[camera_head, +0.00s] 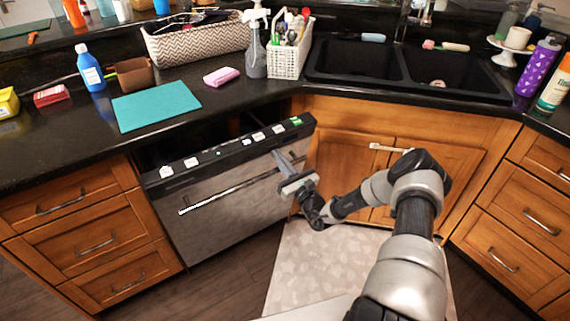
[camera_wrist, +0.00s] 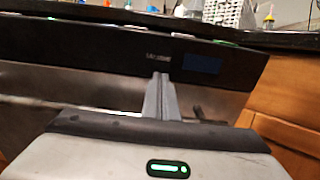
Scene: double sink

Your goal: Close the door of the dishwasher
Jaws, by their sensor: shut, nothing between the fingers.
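The dishwasher door (camera_head: 225,197) is a steel panel with a dark control strip along its top, set between wooden cabinets under the counter. It leans outward a little, and a dark gap shows between its top edge and the counter. A long bar handle (camera_head: 222,195) crosses its front. My gripper (camera_head: 277,155) is shut and empty, in front of the upper right part of the door. In the wrist view, the closed fingers (camera_wrist: 159,80) point at the control strip (camera_wrist: 125,55), near a small blue display. I cannot tell whether the fingertips touch the door.
Wooden drawers (camera_head: 88,225) stand left of the dishwasher, and sink cabinet doors (camera_head: 345,170) stand to its right. A pale rug (camera_head: 310,262) lies on the floor.

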